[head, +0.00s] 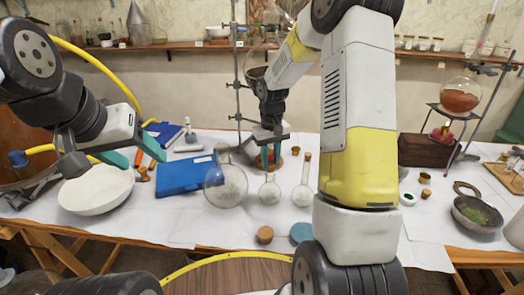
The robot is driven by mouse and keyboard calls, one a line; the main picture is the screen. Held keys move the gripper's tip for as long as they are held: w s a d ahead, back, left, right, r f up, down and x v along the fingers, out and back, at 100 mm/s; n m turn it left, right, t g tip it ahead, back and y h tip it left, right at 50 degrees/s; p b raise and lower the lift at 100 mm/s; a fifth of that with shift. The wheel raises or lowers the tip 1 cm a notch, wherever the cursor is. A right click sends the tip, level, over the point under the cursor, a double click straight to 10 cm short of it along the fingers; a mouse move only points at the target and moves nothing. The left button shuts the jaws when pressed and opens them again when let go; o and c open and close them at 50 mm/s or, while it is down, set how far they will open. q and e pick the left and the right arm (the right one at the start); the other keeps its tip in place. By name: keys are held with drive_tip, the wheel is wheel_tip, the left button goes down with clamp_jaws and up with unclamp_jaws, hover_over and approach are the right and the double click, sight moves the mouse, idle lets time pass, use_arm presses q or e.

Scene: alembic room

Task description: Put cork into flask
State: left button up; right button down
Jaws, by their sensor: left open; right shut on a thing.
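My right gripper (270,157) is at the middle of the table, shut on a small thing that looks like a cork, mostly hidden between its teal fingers. Just below it stands a small clear round flask (270,192), its neck rising toward the fingertips. I cannot tell whether the held cork touches the neck. A larger round flask (226,186) stands to the left. My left gripper (136,152) is open and empty above the table's left part, near the white bowl.
The white bowl (96,192) and a blue book (187,175) lie left. A loose cork (264,234) and a teal round piece (301,233) lie in front of the flasks. A metal bowl (477,214) and a stand-held round flask (460,95) are right.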

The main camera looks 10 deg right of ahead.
sight(271, 163)
drive_tip(key=shift+f, duration=1.15)
idle(2.9)
drive_tip(key=c, duration=0.6)
unclamp_jaws()
drive_tip(key=shift+c, duration=0.2)
drive_tip(key=shift+r, duration=0.15)
drive_tip(key=shift+r, duration=3.4)
